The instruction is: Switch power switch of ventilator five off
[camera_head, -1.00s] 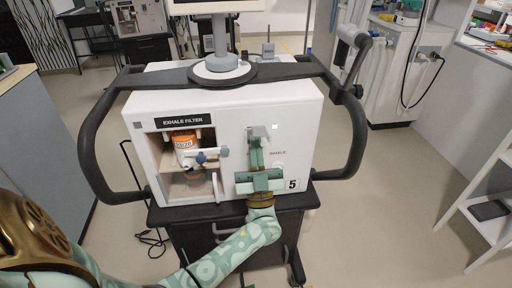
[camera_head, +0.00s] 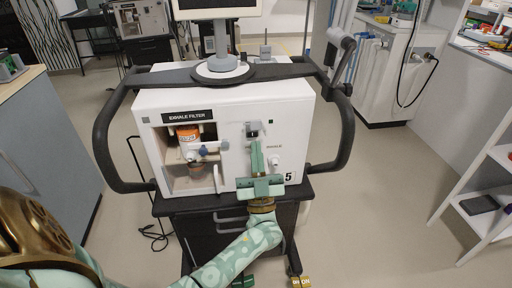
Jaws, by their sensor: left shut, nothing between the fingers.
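Ventilator five (camera_head: 295,125) is a white box on a dark cart, with a black "5" low on its front, partly covered by my gripper. The power switch (camera_head: 252,131) is a small grey part high on the right half of the front. A small dark indicator spot (camera_head: 266,122) sits beside it. My left gripper (camera_head: 256,146) is shut and empty, pointing up along the front panel, its tips just below the switch. I cannot tell whether they touch it. My right gripper is not in view.
An exhale filter bay (camera_head: 190,150) with an orange-topped canister is left of my gripper. Black handle rails (camera_head: 102,140) curve out on both sides. A grey cabinet (camera_head: 45,130) stands left, white shelves (camera_head: 480,190) right. Floor is clear between the cart and shelves.

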